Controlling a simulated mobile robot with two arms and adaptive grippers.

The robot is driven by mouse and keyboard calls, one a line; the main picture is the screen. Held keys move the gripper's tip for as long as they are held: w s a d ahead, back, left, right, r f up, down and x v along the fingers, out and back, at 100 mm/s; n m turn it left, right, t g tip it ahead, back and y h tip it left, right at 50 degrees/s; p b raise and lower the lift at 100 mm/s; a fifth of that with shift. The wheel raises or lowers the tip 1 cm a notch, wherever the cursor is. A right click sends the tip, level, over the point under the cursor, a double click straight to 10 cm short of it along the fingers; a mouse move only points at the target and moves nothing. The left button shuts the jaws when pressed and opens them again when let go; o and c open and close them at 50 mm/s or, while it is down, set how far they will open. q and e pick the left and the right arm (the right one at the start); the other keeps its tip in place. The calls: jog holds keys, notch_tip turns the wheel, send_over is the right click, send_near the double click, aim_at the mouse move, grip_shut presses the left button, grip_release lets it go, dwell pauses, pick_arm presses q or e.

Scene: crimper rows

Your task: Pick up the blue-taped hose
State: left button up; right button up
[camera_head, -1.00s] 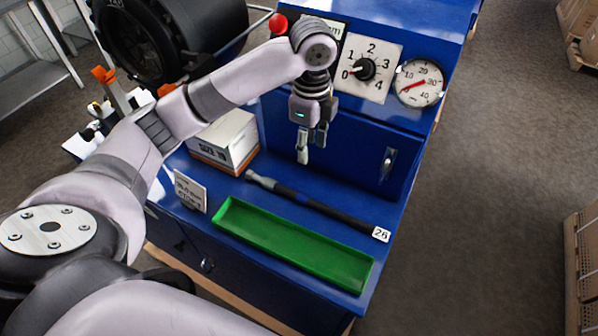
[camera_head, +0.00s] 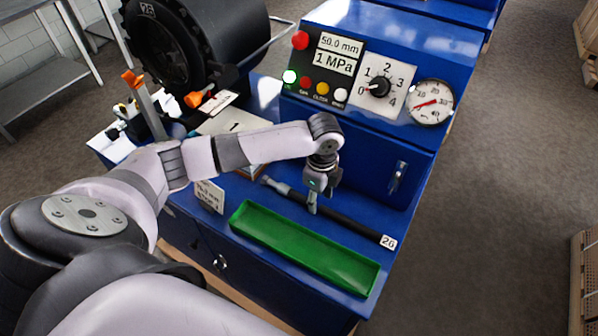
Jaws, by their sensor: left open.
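The hose (camera_head: 350,226) is a black tube lying on the blue bench top behind the green tray. It has a metal fitting (camera_head: 275,185) at its left end and a white tag (camera_head: 388,242) reading 26 at its right end. Its blue tape is hidden behind my gripper in this view. My left gripper (camera_head: 312,205) points down over the left half of the hose, at about the taped stretch. It is open. I cannot tell whether its fingers touch the hose. My right gripper is not in view.
The empty green tray (camera_head: 240,213) lies in front of the hose. A small sign (camera_head: 210,196) and a box (camera_head: 235,125) stand to the left. The blue machine (camera_head: 350,130) with buttons, dial and gauge (camera_head: 430,101) rises behind. A large black round crimper (camera_head: 170,45) is at back left.

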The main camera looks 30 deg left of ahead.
aim_at(319, 207)
pick_arm(q)
jog(key=shift+s+f, duration=0.1)
jog(key=shift+f, duration=1.2)
jog(key=c, duration=0.3)
grip_shut()
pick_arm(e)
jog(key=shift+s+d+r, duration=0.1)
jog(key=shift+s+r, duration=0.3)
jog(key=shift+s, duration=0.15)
